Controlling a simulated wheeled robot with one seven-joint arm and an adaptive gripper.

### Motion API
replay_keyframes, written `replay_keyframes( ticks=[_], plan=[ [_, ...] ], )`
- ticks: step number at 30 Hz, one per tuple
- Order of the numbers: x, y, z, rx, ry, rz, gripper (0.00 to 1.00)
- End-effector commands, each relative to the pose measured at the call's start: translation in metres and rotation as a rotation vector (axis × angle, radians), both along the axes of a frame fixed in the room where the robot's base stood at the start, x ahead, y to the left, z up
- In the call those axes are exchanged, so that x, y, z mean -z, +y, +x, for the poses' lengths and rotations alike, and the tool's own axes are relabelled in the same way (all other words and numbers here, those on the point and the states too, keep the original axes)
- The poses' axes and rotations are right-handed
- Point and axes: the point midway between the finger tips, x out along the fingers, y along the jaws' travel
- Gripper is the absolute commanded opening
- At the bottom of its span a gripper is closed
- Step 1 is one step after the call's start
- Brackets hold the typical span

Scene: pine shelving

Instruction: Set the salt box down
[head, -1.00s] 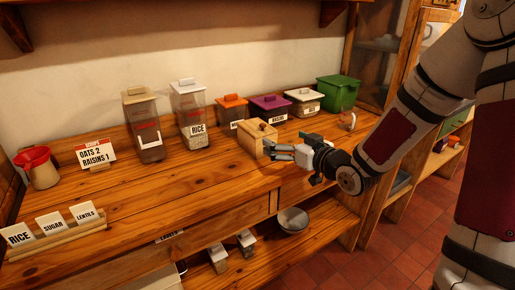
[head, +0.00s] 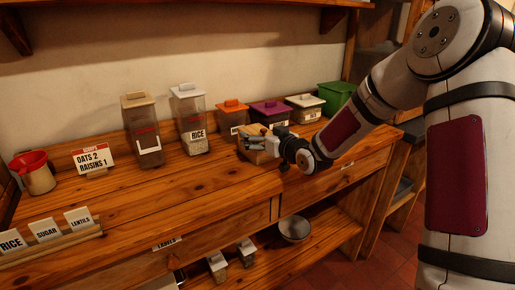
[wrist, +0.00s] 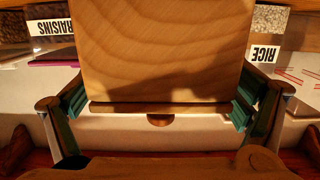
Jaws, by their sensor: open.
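The salt box, a pale wooden box with a small knob (head: 256,157), stands on the wooden counter (head: 180,190) in front of the lidded canisters. My gripper (head: 262,143) reaches to it from the right in the head view and partly covers it. In the wrist view the box (wrist: 160,50) fills the space between my two open green-padded fingers (wrist: 158,105). One finger is on each side of it, close to its edges. I cannot tell whether the pads touch the wood.
A rice canister (head: 191,120) and a tan-lidded canister (head: 141,122) stand to the left. Orange (head: 232,115), purple (head: 270,113) and white-lidded (head: 304,108) canisters stand behind. A sign (head: 93,158) and red-topped jug (head: 35,174) are farther left.

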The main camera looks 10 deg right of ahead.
Motion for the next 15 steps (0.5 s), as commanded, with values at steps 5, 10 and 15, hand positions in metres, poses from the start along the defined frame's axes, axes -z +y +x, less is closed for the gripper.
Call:
replay_keyframes(
  ticks=[5,10,15],
  plan=[
    [0.0004,0.0014,0.0030,0.000,0.000,0.000,0.94],
    [0.0002,0.0013,0.0027,0.000,0.000,0.000,0.78],
    [0.0002,0.0013,0.0026,0.000,0.000,0.000,0.40]
  ],
)
